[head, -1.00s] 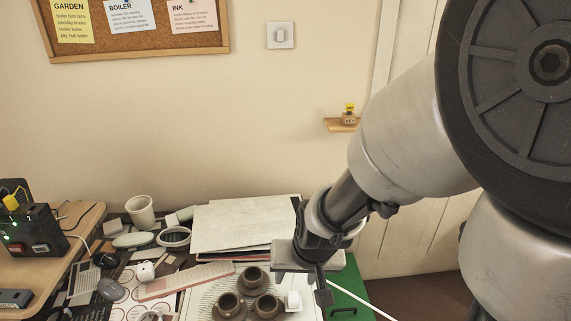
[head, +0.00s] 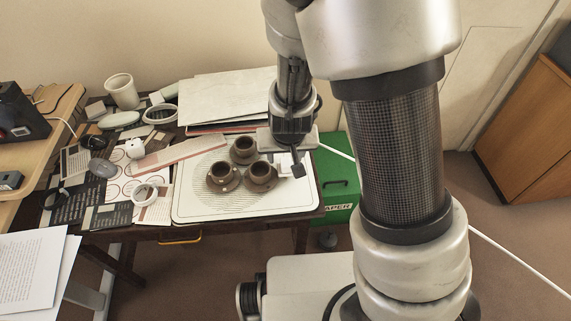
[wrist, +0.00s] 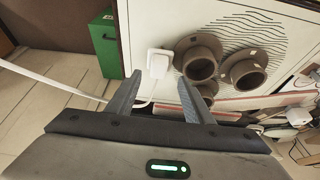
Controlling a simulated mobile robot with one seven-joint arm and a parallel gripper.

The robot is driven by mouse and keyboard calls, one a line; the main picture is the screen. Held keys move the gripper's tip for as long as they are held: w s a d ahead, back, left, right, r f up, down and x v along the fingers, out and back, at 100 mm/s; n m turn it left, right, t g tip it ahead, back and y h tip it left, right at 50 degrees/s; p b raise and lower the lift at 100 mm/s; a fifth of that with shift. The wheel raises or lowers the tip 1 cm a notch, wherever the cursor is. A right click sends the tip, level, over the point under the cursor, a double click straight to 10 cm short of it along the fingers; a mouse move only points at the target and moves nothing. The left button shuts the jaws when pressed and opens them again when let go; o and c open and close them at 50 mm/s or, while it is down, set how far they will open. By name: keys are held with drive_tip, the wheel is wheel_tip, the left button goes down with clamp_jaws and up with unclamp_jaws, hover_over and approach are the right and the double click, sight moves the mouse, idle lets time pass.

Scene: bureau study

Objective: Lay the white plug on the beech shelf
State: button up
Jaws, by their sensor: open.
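The white plug (wrist: 158,62) lies on the pale ribbed tray (wrist: 138,22), next to the brown cups. In the head view the plug (head: 284,160) is partly hidden by my gripper (head: 290,168). In the wrist view my gripper (wrist: 158,92) is open, with nothing between its fingers. Its fingertips point at the plug and stop short of it. A white cable (wrist: 50,81) runs from the left and bends up towards the plug. No wall shelf shows in the views of now.
Three brown cups (head: 243,150) stand close beside the plug. A green box (head: 338,178) stands right of the desk. Papers (head: 225,95) lie behind the tray. A white plug-like piece (head: 135,149) lies among clutter. A raised light-wood surface (head: 68,100) is at left.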

sight(286, 162)
drive_tip(key=x, duration=0.1)
drive_tip(key=b+x, duration=0.2)
drive_tip(key=x, duration=0.1)
drive_tip(key=shift+s+d+f, duration=0.25)
drive_tip(key=shift+s, duration=0.05)
drive_tip(key=shift+w+f+b, duration=0.3)
drive_tip(key=shift+f+b, duration=0.15)
drive_tip(key=shift+f, duration=0.05)
drive_tip(key=c, duration=0.9)
drive_tip(key=shift+c, duration=0.2)
drive_tip(key=shift+r, duration=0.15)
